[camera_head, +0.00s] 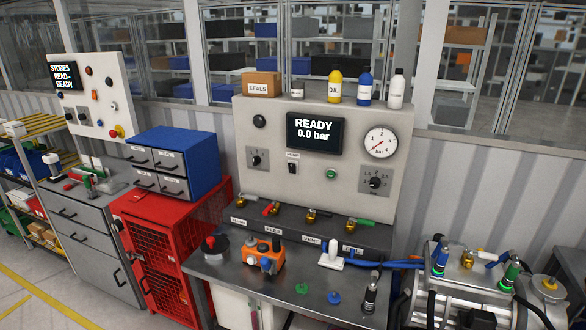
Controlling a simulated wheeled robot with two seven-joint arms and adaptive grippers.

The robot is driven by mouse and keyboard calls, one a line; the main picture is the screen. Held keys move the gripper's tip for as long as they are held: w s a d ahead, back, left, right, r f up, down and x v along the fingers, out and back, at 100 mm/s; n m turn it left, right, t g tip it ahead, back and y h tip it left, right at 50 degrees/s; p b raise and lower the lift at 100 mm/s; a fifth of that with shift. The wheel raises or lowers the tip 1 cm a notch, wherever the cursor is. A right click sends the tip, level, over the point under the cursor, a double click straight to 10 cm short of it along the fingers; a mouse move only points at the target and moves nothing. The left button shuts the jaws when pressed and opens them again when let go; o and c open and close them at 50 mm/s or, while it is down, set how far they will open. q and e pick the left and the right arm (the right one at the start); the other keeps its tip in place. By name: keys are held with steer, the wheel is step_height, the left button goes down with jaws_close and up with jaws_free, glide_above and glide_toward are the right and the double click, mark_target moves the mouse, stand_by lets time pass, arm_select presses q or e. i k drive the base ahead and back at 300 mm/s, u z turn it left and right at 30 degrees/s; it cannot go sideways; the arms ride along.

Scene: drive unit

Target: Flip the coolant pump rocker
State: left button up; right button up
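A black rocker switch (292,168) is set in the grey upright panel (265,190), below the display and left of centre. A small white label (292,155) sits just above it; its print is too small to read surely, so I cannot confirm it as the coolant pump rocker. Which way the rocker is tipped is too small to tell. The display (315,132) reads READY 0.0 bar. A gauge (380,143) and a green button (331,173) are also on the panel. Neither of my grippers is in view.
Small valves with coloured handles (312,214) line the ledge below the panel. The bench top (225,272) carries an orange box (263,255), a red-topped knob (212,245) and a white handle (332,254). A hosed metal unit (465,285) stands right. Bottles line the panel top.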

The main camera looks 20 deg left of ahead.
mark_target(292, 167)
steer(key=u, duration=0.55)
steer(key=k, duration=0.65)
steer(key=u, duration=0.75)
steer(key=i, duration=1.15)
steer(key=z, duration=0.9)
steer(key=i, duration=0.35)
steer(key=z, duration=0.35)
